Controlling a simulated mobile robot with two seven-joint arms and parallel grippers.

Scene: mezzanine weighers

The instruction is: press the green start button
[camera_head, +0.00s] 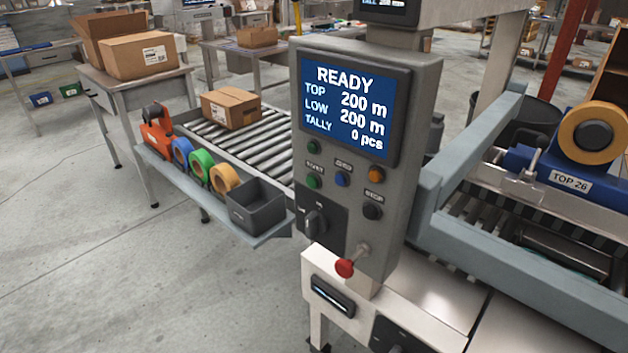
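A grey control panel (408,190) stands upright in the middle of the head view. Its blue screen (347,105) reads READY, TOP 200 m, LOW 200 m, TALLY 0 pcs. Below the screen's left side are two round green parts: an upper one (312,146) and a lower one (313,182) under a small label. The label is too small to read surely, so I cannot tell for certain which is the start button. A blue button (342,180), an orange one (376,174) and a black one (372,212) sit to the right. Neither gripper is in view.
A black rotary switch (314,222) and a red-knobbed lever (345,268) sit low on the panel. A shelf at left holds tape rolls (201,165) and a dark bin (256,204). A roller conveyor (255,150) carries a carton (231,108). Floor at lower left is clear.

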